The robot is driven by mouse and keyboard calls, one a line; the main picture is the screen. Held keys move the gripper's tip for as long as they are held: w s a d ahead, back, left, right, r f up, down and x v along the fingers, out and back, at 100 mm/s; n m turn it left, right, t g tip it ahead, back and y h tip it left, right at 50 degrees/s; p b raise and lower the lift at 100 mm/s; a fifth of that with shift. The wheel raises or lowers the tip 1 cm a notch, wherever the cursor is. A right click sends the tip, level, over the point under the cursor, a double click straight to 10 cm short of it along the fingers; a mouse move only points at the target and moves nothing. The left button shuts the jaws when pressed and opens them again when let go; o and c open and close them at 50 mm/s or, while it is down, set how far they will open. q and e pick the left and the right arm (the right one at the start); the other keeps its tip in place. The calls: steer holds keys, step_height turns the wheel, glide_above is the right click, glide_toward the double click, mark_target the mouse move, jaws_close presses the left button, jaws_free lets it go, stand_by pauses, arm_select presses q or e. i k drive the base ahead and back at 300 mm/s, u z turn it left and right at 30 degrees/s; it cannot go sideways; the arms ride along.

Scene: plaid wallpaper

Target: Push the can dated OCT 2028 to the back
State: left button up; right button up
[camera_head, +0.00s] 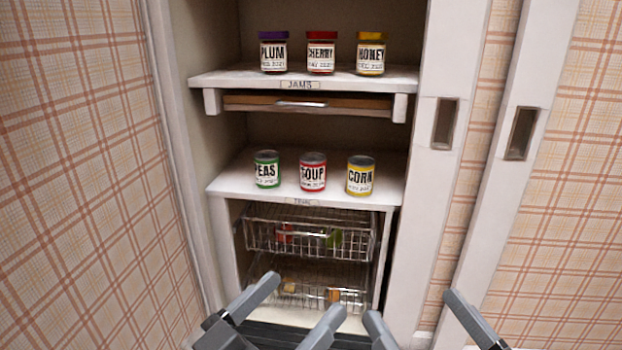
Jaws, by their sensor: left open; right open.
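Three cans stand upright in a row on the middle shelf (232,187): a green PEAS can (267,170) at the left, a red SOUP can (312,173) in the middle and a yellow CORN can (359,176) at the right. Each has a small date line under its name, too blurred to read, so I cannot tell which is dated OCT 2028. My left gripper (305,294) is open and empty at the bottom of the view. My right gripper (411,305) is open and empty to its right. Both appear below the cans and apart from them.
PLUM (273,52), CHERRY (321,53) and HONEY (371,54) jars stand on the upper shelf (215,79). A wooden drawer (265,104) hangs beneath it. Wire baskets (310,240) sit below the cans. White side walls and sliding doors (446,125) bound the cupboard. Bare shelf lies behind the cans.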

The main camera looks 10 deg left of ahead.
mark_target(267, 162)
steer(key=z, duration=1.4)
steer(key=i, duration=0.75)
steer(key=u, duration=2.1)
steer(key=i, duration=0.5)
steer(key=z, duration=0.05)
